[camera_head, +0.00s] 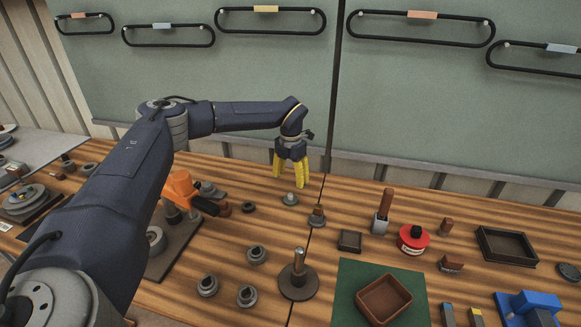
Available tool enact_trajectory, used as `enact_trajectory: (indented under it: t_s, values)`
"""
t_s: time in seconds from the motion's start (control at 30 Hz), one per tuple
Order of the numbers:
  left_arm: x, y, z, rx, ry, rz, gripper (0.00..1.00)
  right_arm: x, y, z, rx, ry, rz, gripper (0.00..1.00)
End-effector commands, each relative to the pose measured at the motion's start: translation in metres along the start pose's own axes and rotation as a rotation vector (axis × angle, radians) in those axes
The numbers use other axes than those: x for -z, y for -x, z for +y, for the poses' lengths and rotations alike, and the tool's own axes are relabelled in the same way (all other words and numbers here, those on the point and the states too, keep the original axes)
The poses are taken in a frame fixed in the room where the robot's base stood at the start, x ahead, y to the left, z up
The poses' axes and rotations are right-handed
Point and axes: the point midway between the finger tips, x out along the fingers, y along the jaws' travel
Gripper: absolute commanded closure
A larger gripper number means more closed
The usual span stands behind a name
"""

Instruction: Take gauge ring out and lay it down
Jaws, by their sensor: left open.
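My left gripper (290,180) is open with its yellow fingers pointing down, empty, above the back middle of the bench. Below it stands a small grey knobbed piece on a greenish base (290,199), apart from the fingertips as far as I can tell. An orange screw press (181,186) stands on a dark base plate (176,255), partly hidden by my left arm. A grey round part (155,239) sits at that plate. I cannot tell which part is the gauge ring. My right gripper is out of view.
Several grey ring-like parts (207,285) lie at the front. A post on a round base (298,277) stands beside them. A green mat (350,285) bears a brown tray (384,299). A red tin (412,239), a dark tray (507,246) and a blue vise (528,308) are at right.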

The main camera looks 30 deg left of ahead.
Motion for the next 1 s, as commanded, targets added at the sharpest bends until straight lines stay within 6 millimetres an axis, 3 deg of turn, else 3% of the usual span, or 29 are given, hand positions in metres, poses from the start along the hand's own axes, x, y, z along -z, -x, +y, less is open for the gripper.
enact_trajectory:
  t_s: [0.2, 0.5, 0.7, 1.0]
  values:
    - [0.001, -0.038, 0.0, 0.001, 0.002, 0.002, 0.31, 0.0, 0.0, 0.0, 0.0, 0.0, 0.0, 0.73]
    - [0.0, -0.078, -0.001, 0.001, 0.001, 0.001, 0.31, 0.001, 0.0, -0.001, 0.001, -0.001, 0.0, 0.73]
    - [0.0, -0.092, 0.0, 0.001, 0.002, 0.0, 0.31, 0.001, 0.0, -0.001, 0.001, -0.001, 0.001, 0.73]
    - [0.0, -0.098, 0.0, 0.001, 0.002, 0.0, 0.31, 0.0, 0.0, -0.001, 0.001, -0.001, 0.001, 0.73]
